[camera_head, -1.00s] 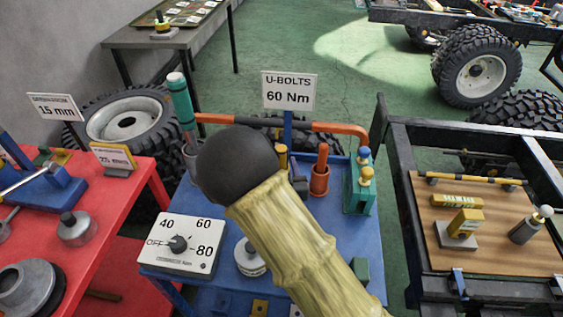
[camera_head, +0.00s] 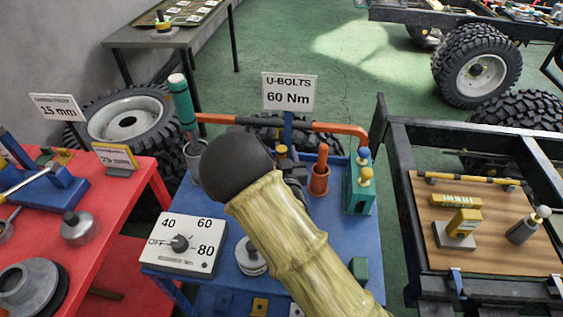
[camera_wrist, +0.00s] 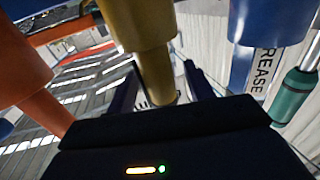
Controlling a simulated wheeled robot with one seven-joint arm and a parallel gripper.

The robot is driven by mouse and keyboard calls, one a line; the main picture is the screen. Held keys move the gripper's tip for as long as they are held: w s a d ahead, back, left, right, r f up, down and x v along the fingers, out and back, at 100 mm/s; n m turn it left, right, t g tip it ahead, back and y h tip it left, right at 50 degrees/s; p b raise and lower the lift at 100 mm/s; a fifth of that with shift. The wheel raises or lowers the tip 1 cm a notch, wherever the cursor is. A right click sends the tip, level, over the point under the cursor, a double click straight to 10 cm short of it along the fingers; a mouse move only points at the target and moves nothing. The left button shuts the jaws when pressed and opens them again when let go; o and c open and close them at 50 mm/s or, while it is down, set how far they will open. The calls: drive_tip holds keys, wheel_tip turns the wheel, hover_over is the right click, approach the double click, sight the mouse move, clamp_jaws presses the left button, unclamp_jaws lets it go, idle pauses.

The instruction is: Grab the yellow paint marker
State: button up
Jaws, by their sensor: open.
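A yellow cylinder that looks like the yellow paint marker (camera_head: 282,153) shows only in part in the head view, behind my arm on the blue cart. In the wrist view, which looks inverted, the yellow marker (camera_wrist: 156,72) extends from a wider yellow piece at the top. My gripper (camera_wrist: 162,82) has its two dark fingers apart, one on each side of the marker's end. I see a gap on the right side; contact on the left is unclear. In the head view the fingers are mostly hidden by my arm.
Close by stands a red-orange cup (camera_head: 319,182) with a red stick in it. A teal block (camera_head: 359,190) with a yellow knob is to its right. A sign (camera_head: 289,93) reading "60 Nm" stands behind. A white dial box (camera_head: 183,244) sits at front left.

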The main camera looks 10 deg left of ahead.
drive_tip(key=c, duration=1.1)
drive_tip(key=shift+r, duration=0.1)
wheel_tip(320, 180, up, 10)
drive_tip(key=shift+f, duration=0.1)
idle(0.5)
